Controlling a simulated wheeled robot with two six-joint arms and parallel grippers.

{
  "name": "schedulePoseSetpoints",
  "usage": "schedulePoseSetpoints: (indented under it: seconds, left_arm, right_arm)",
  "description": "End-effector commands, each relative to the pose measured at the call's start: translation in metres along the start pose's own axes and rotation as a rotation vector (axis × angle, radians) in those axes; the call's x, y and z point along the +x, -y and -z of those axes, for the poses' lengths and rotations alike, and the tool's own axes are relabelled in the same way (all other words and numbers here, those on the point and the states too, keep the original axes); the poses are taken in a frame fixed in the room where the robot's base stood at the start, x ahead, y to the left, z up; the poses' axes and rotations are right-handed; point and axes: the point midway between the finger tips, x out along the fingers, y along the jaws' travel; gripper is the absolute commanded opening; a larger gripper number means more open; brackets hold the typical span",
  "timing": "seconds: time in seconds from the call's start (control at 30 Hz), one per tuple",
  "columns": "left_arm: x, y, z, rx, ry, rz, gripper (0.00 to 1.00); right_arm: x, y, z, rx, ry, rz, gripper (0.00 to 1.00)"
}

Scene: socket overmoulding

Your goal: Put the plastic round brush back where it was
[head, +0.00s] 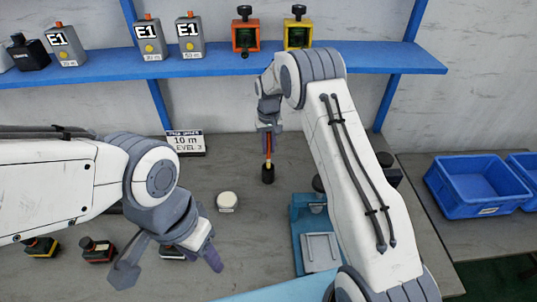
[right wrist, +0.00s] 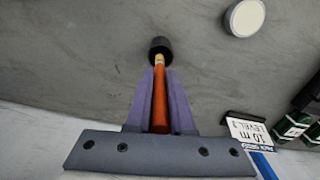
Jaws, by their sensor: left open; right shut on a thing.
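The round brush (head: 268,174) has an orange handle, a yellow collar and a black round head. My right gripper (head: 267,138) is shut on its orange handle, and the black head points down over the grey table. I cannot tell whether the head touches the table. In the right wrist view the brush (right wrist: 159,50) runs out between the purple fingers of the gripper (right wrist: 158,95). My left gripper (head: 168,262) is open at the lower left, above a small dark bottle and apart from the brush.
A white round tub (head: 227,201) stands left of the brush. A sign (head: 184,143) stands at the back. A blue fixture (head: 308,235) lies right, partly behind my right arm. A blue shelf (head: 230,62) crosses above; blue bins (head: 478,187) stand far right.

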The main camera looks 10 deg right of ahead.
Motion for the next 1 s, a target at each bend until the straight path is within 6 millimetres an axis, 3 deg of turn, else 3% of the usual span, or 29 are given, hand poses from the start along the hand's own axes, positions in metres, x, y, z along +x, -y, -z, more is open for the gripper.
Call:
schedulePoseSetpoints:
  seconds: [0.5, 0.87, 0.9, 0.93, 1.0]
  left_arm:
    - [-0.017, -0.001, 0.001, -0.001, 0.000, 0.000, 0.50]
    - [-0.011, -0.001, 0.001, 0.000, 0.000, 0.000, 0.50]
    - [-0.013, -0.001, 0.001, 0.000, 0.000, 0.000, 0.50]
    - [-0.013, -0.001, 0.001, 0.000, 0.000, 0.000, 0.50]
    - [-0.013, -0.001, 0.001, 0.000, 0.000, 0.000, 0.50]
  right_arm:
    - [0.054, 0.001, -0.001, -0.001, 0.000, 0.000, 0.00]
    - [0.060, 0.001, -0.001, -0.001, -0.001, 0.000, 0.00]
    - [0.058, 0.001, -0.001, -0.001, -0.001, 0.000, 0.35]
    - [0.058, 0.001, -0.001, -0.001, -0.001, 0.000, 0.47]
    - [0.058, 0.001, -0.001, -0.001, -0.001, 0.000, 0.50]
